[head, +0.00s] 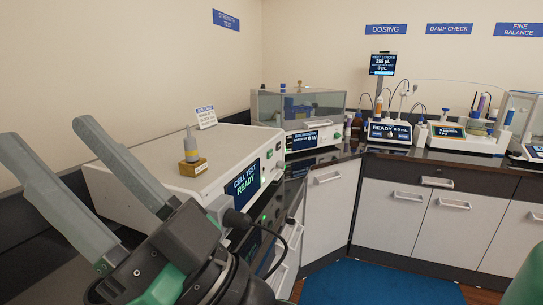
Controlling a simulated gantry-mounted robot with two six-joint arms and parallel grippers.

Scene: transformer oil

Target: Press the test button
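My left gripper (47,131) is large at the lower left, with its two grey fingers spread apart and nothing between them. It is in front of a white instrument (128,160) whose screen (242,180) reads "CELL TEST READY". A small green button (280,164) shows to the right of that screen; I cannot read any label on it. Behind stands a clear-covered tester (300,106) with a "0 kV" screen (302,140) and another green button (336,135). Which button is the test button is not legible. My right gripper is out of view.
Dosing equipment (389,131) and a damp-check unit (447,134) line the back counter. Blue mat (380,283) lies on the open floor.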

